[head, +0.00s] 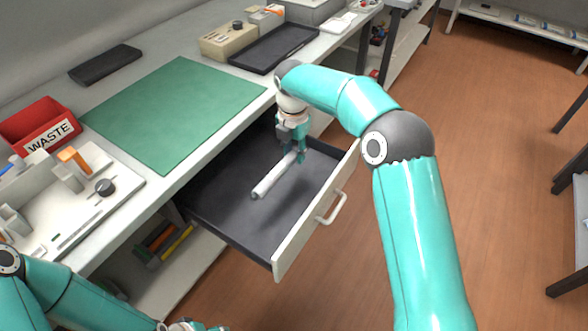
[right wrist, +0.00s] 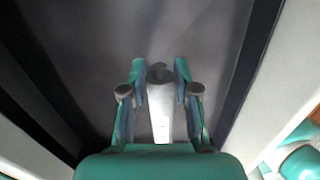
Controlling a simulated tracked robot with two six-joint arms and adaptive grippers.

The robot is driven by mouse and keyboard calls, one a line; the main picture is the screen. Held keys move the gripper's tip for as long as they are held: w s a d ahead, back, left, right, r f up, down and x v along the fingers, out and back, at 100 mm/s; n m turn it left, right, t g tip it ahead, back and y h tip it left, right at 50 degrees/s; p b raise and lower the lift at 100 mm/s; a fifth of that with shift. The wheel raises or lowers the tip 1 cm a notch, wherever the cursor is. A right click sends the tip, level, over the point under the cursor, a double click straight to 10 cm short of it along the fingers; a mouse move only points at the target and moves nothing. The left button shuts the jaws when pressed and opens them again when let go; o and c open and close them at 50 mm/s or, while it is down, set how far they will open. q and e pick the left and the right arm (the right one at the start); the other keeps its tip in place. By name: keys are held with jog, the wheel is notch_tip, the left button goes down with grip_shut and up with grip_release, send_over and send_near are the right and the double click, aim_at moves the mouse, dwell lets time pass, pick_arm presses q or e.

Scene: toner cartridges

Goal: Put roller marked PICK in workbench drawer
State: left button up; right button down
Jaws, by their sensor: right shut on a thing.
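The workbench drawer (head: 222,211) is pulled open, with a dark floor, a pale front and a handle. My right gripper (head: 298,154) is inside the drawer's outline, shut on a pale roller (head: 271,178). In the right wrist view the roller (right wrist: 161,110) lies between the two fingers (right wrist: 159,84), over the dark drawer floor. I cannot tell whether the roller touches the floor. No PICK mark is readable on it. My left gripper (head: 190,325) is only partly in the head view at the bottom edge; its fingers cannot be made out.
A green mat (head: 175,110) covers the bench top. A red WASTE bin (head: 40,127) and a white fixture tray (head: 75,205) stand at the left. A black tray (head: 273,48) and a beige box (head: 228,41) are at the back. A lower shelf with several items lies under the bench.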

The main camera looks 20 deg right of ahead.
aim_at(294, 172)
notch_tip(294, 172, down, 6)
jog(key=shift+r+b, duration=0.1)
jog(key=shift+b, duration=0.25)
jog(key=c, duration=0.9)
grip_release()
jog(key=shift+o, duration=0.2)
jog(key=r, duration=0.4)
jog(key=r+p, duration=0.1)
jog(key=r, duration=0.3)
jog(key=r+p, duration=0.1)
jog(key=r, duration=0.3)
jog(key=shift+s+a, duration=0.15)
jog(key=shift+a, duration=0.1)
